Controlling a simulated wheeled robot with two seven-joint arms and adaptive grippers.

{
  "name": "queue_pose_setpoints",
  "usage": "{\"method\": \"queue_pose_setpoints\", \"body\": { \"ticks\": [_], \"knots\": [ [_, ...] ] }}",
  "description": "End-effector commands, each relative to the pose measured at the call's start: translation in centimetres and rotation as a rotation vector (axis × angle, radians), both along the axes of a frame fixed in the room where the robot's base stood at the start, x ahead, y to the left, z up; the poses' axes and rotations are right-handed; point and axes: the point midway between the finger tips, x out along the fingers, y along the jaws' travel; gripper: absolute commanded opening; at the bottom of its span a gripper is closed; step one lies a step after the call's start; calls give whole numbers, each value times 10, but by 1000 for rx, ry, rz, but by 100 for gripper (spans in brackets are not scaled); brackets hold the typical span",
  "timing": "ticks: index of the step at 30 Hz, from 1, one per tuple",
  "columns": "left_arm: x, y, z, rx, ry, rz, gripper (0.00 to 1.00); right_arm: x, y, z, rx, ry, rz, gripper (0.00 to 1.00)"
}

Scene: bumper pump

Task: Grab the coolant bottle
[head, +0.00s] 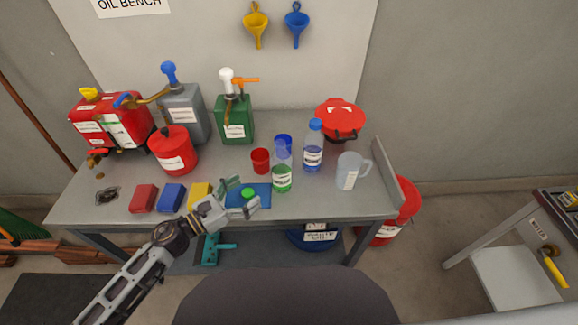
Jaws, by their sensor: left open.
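Two clear bottles stand upright on the bench, and their labels are too small to read, so I cannot tell which one is the coolant bottle. The other bottle (313,158) holds blue liquid, has a blue cap and stands behind and to the right. My left gripper (243,195) is open over the blue mat, left of the green-liquid bottle and apart from it. A green round cap (247,192) shows between its fingers; I cannot tell whether they touch it. My right gripper is out of view.
A clear jug (349,171) is to the right. Pump cans and a red can (172,150) fill the back left. Red, blue and yellow blocks line the front left.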

Motion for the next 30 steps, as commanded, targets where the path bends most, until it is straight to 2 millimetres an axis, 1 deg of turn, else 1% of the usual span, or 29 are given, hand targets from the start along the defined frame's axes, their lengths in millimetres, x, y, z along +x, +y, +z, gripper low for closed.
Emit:
{"method": "queue_pose_setpoints", "body": {
  "ticks": [5,10,16,30],
  "knots": [
    [-1,0,-1,11,-8,-9,84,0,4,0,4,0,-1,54],
    [-1,0,-1,9,-7,-8,84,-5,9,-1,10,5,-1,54],
    [2,-3,0,8,-7,-7,84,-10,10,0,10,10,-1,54],
    [21,-29,0,7,-7,-6,84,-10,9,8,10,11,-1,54]
  ]
}}
